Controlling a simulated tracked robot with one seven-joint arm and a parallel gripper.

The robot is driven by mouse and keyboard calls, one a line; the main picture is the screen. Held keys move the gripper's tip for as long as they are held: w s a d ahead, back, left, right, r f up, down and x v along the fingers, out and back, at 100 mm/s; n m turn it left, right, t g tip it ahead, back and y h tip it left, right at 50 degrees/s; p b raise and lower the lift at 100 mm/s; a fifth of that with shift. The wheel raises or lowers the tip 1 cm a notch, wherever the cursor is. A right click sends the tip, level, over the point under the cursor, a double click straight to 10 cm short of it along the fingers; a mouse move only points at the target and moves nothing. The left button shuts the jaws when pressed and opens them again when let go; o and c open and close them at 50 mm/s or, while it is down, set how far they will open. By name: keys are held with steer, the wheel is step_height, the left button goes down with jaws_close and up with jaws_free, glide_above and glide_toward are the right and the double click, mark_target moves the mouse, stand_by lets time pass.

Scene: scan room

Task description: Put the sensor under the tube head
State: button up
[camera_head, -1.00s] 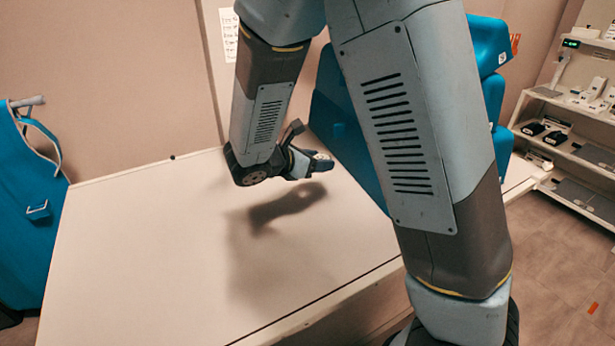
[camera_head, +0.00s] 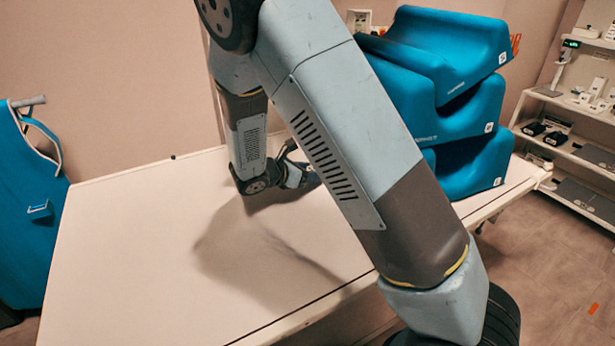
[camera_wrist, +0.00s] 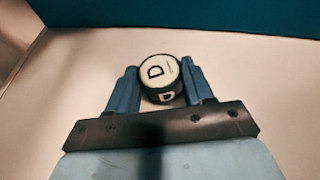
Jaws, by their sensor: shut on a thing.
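In the wrist view, my gripper (camera_wrist: 159,76) is shut on a small round sensor (camera_wrist: 160,72). The sensor has a pale top marked with a black "D", a dark side and a second "D" label on the side. It sits between the two blue fingers near their tips. In the head view, my gripper (camera_head: 304,178) hangs over the far middle part of the white table, partly hidden behind my arm. The sensor cannot be made out in that view. I see no tube head in either view.
The white table (camera_head: 130,250) is bare on its left and front. Stacked blue foam blocks (camera_head: 465,110) stand at its right end, close beyond my gripper. A blue apron (camera_head: 30,215) hangs at the left. Shelves with devices (camera_head: 570,150) stand at the right.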

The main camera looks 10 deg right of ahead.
steer(key=shift+f, duration=0.8)
steer(key=shift+f, duration=0.1)
steer(key=o, duration=1.1)
